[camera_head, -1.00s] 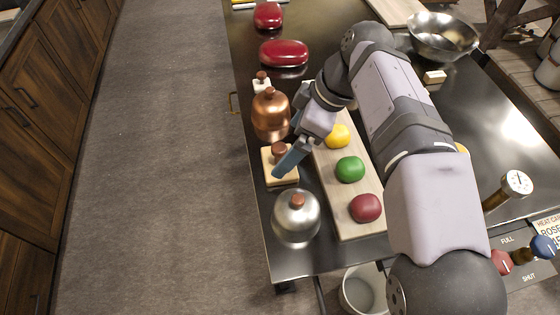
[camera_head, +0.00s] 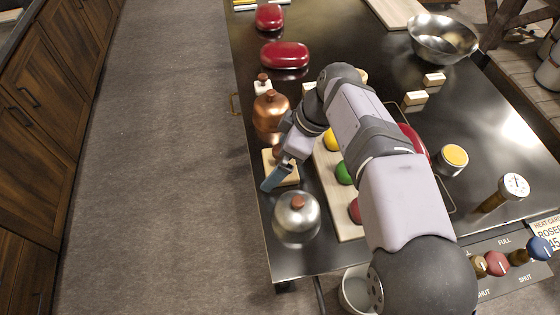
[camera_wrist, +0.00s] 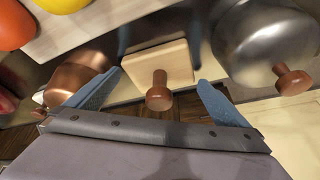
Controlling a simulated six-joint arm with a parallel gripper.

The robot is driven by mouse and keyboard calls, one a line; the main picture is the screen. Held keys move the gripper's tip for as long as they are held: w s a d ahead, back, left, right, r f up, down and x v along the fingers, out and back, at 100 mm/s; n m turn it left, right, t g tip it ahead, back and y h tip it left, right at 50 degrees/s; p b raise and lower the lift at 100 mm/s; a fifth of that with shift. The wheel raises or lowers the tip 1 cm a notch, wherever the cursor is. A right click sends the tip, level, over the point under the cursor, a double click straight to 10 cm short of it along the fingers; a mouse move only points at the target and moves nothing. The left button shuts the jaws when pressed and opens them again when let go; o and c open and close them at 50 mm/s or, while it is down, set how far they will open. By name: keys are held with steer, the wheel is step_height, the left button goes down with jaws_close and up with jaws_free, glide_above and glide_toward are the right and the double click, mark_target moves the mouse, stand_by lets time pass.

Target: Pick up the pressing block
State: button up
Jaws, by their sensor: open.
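The pressing block (camera_head: 289,180) is a pale square wooden block with a brown knob, near the left edge of the steel table. In the head view my gripper (camera_head: 272,180) is over it, and the fingers partly cover the block and its knob. In the wrist view the block (camera_wrist: 158,62) lies ahead, with its knob (camera_wrist: 159,92) between the two blue fingers of my gripper (camera_wrist: 160,78). The fingers are open and apart from the knob on both sides. I cannot tell exactly how high they are above the block.
A steel dome (camera_head: 297,218) with a brown knob stands just in front of the block, and a copper dome (camera_head: 269,112) stands behind it. A pale board (camera_head: 325,175) with coloured rounded pieces lies to the right. The table's left edge is close.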

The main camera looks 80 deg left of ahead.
steer(key=c, duration=1)
step_height(320, 180, up, 10)
steer(key=shift+r, duration=0.1)
steer(key=shift+c, duration=0.2)
